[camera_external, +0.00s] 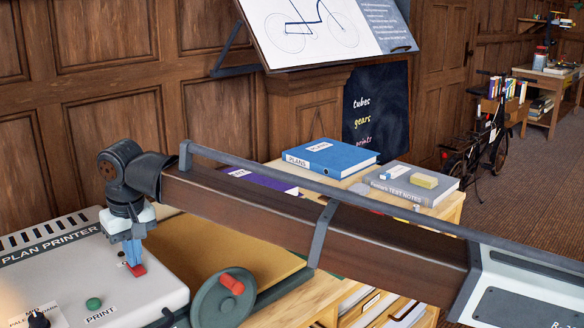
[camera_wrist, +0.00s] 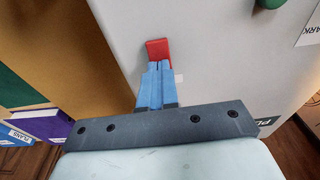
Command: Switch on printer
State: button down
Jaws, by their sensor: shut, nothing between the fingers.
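The plan printer (camera_external: 60,265) is a pale grey box at the lower left, labelled PLAN PRINTER; its top also shows in the wrist view (camera_wrist: 225,50). A small red switch (camera_external: 138,270) sits near its right edge, and it shows in the wrist view (camera_wrist: 158,50) just beyond my fingertips. My gripper (camera_external: 134,262) points down with its blue fingers shut and empty. The fingertips (camera_wrist: 159,68) are right at the red switch and overlap it in view. I cannot tell whether they touch it. Part of the switch's surroundings is hidden by the fingers.
A green PRINT button (camera_external: 94,303) and a black dial (camera_external: 38,319) are on the printer's front part. A dark handwheel with a red knob (camera_external: 232,284) stands at its right. A blue PLANS binder (camera_external: 330,155) and grey TEXT NOTES book (camera_external: 408,184) lie behind my arm.

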aim_at(138, 270)
jog(key=shift+s+d+f, duration=0.1)
jog(key=shift+s+d, duration=0.2)
jog(key=shift+d, duration=0.05)
jog(key=shift+a, duration=0.1)
jog(key=shift+r, duration=0.3)
notch_tip(138, 270, up, 13)
jog(key=s+d, duration=0.1)
jog(key=shift+s+d+r, duration=0.15)
jog(key=shift+d+r, duration=0.05)
jog(key=shift+w+a+r, duration=0.2)
jog(key=shift+w+a, duration=0.2)
jog(key=shift+a, duration=0.1)
